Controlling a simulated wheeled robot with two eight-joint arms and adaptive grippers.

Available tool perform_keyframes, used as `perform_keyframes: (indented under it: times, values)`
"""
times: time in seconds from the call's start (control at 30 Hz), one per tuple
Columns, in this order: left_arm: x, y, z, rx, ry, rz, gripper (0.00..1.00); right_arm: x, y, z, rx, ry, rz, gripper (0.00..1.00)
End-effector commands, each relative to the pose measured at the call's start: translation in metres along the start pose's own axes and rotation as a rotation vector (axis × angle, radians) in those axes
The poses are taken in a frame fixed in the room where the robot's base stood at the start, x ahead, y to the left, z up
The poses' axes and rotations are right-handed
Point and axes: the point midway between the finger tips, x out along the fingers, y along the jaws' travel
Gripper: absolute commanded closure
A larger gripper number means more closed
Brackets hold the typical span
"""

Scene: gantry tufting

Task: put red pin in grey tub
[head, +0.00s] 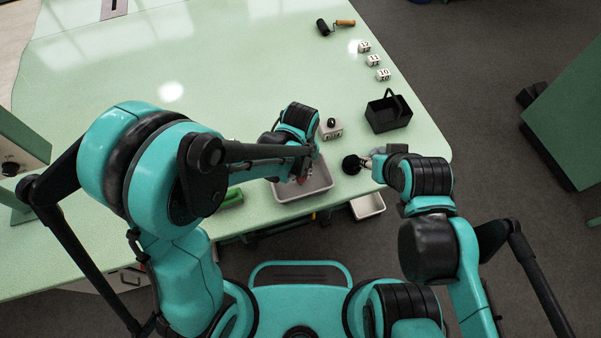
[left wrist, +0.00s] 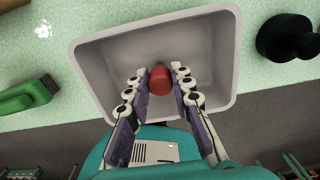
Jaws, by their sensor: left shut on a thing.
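The red pin (left wrist: 160,79) is held between the fingers of my left gripper (left wrist: 160,76) in the left wrist view, its rounded red end showing. My left gripper (head: 302,178) is shut on it and hangs over the grey tub (head: 318,187). In the left wrist view the tub (left wrist: 88,62) surrounds the pin and its inside looks empty. I cannot tell whether the pin touches the tub floor. My right gripper (head: 368,160) is at the table's right front, beside a black round knob; its fingers are too small to read.
The black knob (head: 351,165) stands right of the tub. A black basket (head: 388,114), a small white box (head: 331,131), numbered white blocks (head: 374,61) and a roller (head: 335,26) lie farther back. A green brush (left wrist: 28,95) lies left of the tub. The table's front edge is close.

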Motion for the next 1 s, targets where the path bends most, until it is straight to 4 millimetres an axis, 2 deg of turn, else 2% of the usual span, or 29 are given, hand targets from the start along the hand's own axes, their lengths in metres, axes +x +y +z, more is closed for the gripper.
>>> perform_keyframes:
  times: [0.17, 0.2, 0.27, 0.3, 0.67, 0.77, 1.0]
  values:
    - [0.004, 0.000, 0.000, 0.000, 0.000, 0.000, 1.00, 0.003, 0.000, 0.002, 0.000, 0.000, 0.000, 0.60]
    - [0.004, 0.000, 0.000, 0.000, 0.000, 0.000, 0.75, 0.004, 0.000, 0.003, 0.000, 0.000, 0.000, 0.60]
    - [0.003, 0.000, 0.000, 0.000, 0.000, 0.000, 0.60, 0.003, 0.000, 0.002, 0.000, 0.000, 0.000, 0.60]
    - [0.003, 0.000, 0.000, 0.000, 0.000, 0.000, 0.57, 0.003, 0.000, 0.002, 0.000, 0.000, 0.000, 0.60]
    - [-0.002, 0.000, 0.000, 0.000, 0.000, 0.000, 0.57, -0.002, 0.000, -0.001, 0.000, 0.000, 0.000, 0.60]
    - [-0.017, 0.000, 0.000, 0.000, 0.000, 0.000, 0.57, -0.006, 0.000, -0.005, 0.000, 0.000, 0.000, 0.60]
    - [-0.072, 0.000, -0.001, 0.000, 0.000, 0.000, 0.57, -0.023, 0.000, -0.017, 0.000, 0.000, 0.000, 0.60]
